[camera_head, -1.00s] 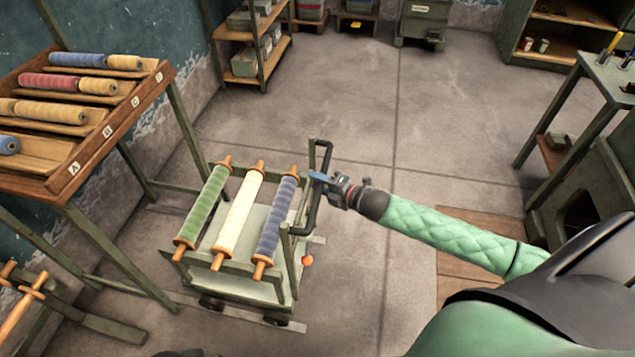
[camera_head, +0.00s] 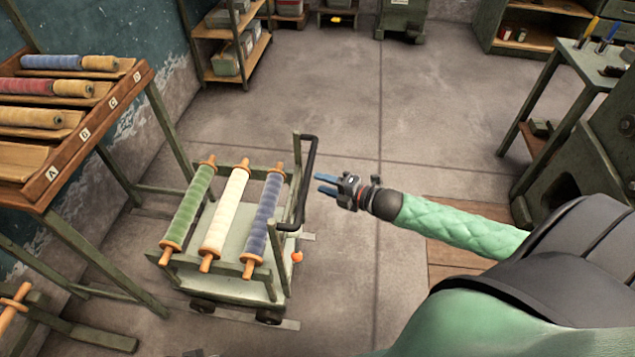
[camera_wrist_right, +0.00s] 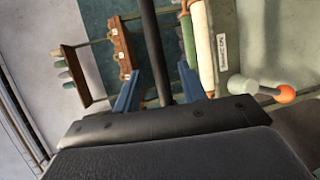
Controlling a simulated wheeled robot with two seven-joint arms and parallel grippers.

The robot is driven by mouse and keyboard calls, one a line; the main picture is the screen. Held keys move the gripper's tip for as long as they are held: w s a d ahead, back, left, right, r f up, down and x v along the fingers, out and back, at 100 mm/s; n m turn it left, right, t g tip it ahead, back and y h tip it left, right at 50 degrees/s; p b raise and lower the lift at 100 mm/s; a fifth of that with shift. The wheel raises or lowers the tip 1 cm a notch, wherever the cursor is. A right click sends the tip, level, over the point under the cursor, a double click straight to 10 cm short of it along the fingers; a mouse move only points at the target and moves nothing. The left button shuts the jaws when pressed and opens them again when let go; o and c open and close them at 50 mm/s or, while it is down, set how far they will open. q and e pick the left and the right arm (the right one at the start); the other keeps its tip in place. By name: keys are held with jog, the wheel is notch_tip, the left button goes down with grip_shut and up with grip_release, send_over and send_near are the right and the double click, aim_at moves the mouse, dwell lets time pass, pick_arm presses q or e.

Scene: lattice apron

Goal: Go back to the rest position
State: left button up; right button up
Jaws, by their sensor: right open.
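My right gripper (camera_head: 328,186) is open and empty in the head view, just right of the cart's black handle (camera_head: 308,180) and apart from it. In the right wrist view, its two blue fingers (camera_wrist_right: 168,92) stand apart, with the dark handle bar (camera_wrist_right: 156,50) showing between them. The cart (camera_head: 222,287) carries a green roll (camera_head: 188,208), a cream roll (camera_head: 226,210) and a blue roll (camera_head: 264,215) side by side on its top. My left gripper is not in view.
A slanted wooden rack (camera_head: 95,137) with yarn rolls stands at the left. A shelf (camera_head: 243,75) stands at the back, and a green metal bench (camera_head: 590,65) at the right. The floor (camera_head: 430,130) beyond my right arm is clear.

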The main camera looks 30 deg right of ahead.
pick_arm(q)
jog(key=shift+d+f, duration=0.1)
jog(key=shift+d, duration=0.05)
pick_arm(e)
jog(key=shift+s+d+r, duration=0.1)
jog(key=shift+s+d, duration=0.1)
jog(key=shift+s, duration=0.1)
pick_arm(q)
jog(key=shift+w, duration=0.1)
pick_arm(e)
jog(key=s+d+f+m+g+h, duration=0.5)
jog(key=f+m+h, duration=0.3)
jog(key=m, duration=0.6)
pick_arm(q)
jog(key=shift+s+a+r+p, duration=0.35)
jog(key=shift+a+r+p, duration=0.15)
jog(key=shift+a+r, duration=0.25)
pick_arm(e)
jog(key=s+a+m+g+y, duration=0.1)
jog(key=s+a+m+g, duration=0.5)
jog(key=s+a, duration=1.6)
jog(key=m, duration=0.2)
jog(key=shift+s+a+r+m+y, duration=0.2)
jog(key=shift+s+a+m+y, duration=0.1)
jog(key=shift+s+a, duration=0.1)
